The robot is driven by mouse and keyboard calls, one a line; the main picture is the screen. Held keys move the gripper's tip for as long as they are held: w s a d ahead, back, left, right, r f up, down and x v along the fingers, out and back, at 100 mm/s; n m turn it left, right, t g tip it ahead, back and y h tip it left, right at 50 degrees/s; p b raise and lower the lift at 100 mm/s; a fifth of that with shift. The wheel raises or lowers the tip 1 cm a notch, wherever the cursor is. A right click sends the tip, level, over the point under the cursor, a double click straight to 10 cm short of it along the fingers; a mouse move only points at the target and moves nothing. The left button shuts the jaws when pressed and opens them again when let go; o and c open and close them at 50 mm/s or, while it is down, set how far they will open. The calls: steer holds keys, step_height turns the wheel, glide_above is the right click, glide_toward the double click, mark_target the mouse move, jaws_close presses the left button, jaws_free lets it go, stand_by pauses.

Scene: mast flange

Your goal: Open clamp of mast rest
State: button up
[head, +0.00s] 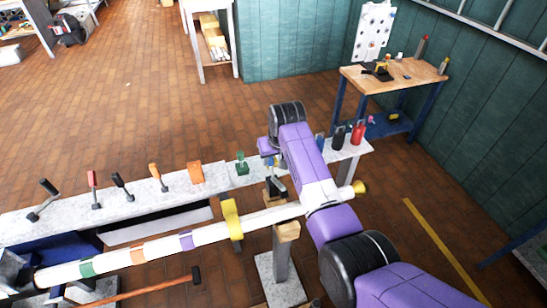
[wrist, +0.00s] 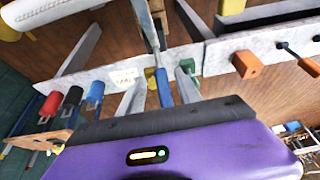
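The white mast (head: 165,244) with coloured bands lies across the head view, and its pale end shows in the wrist view (wrist: 45,12). A rest post with a wooden top (head: 287,232) stands near its right part. A grey clamp lever (wrist: 146,28) with a blue handle (wrist: 164,88) runs down the middle of the wrist view. My gripper (wrist: 160,85) is open, with one grey finger on each side of the blue handle and visible gaps. In the head view my arm hides most of the clamp. Whether the clamp is open cannot be told.
A long pale bench (head: 130,200) behind the mast carries several handled tools, an orange block (head: 195,172) and a green clamp (head: 241,165). A wooden worktable (head: 385,82) stands back right.

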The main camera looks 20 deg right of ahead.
stand_by(0.3)
steer(key=v, duration=0.7)
steer(key=shift+s+r, duration=0.2)
steer(key=shift+r, duration=0.15)
